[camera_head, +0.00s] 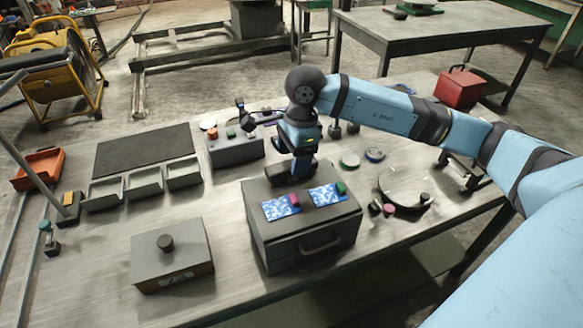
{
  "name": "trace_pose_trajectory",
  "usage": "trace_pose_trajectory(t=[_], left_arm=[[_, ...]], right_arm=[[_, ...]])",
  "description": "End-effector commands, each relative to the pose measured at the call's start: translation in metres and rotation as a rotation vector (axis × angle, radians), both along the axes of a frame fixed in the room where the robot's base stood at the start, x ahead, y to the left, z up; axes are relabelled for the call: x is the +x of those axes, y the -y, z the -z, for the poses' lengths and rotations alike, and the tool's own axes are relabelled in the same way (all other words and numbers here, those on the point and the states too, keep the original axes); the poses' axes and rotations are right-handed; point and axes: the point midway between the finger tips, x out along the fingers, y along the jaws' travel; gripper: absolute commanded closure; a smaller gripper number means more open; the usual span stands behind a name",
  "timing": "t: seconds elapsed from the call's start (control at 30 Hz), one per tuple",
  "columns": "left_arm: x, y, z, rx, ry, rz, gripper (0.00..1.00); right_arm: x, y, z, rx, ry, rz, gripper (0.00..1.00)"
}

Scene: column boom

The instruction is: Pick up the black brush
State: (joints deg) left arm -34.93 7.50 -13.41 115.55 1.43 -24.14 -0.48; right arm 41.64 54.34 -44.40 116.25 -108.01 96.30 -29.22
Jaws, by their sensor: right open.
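My right arm reaches in from the right, and its wrist bends down over the back of the dark toolbox (303,245). My right gripper (292,176) points down at the back edge of the toolbox lid. It is open, but its fingertips are dark and hard to make out. I cannot pick out the black brush with certainty; a dark form at the gripper merges with the gripper itself. My left gripper is out of view.
Blue patterned cards (281,207) lie on the toolbox. A grey box with a black knob (166,243) stands at front left. Several grey bins (145,182) and a button box (235,150) stand farther back. A round dish (405,185) is at right. Bare tabletop (100,245) shows at left.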

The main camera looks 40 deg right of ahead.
Motion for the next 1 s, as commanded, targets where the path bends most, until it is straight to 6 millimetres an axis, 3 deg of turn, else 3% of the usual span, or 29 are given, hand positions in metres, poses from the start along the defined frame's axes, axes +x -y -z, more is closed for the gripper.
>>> trace_pose_trajectory(t=[0.2, 0.43, 0.7, 1.0], left_arm=[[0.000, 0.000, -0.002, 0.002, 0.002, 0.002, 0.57], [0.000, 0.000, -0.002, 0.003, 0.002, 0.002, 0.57], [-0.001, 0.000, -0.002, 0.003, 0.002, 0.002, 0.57], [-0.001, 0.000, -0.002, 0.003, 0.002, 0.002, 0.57]], right_arm=[[0.001, -0.003, 0.023, 0.000, -0.001, 0.001, 0.30], [0.001, -0.003, 0.024, 0.001, 0.000, 0.000, 0.30], [0.001, -0.003, 0.024, 0.001, 0.000, 0.000, 0.85], [0.001, -0.003, 0.022, 0.001, 0.001, 0.000, 0.85]])
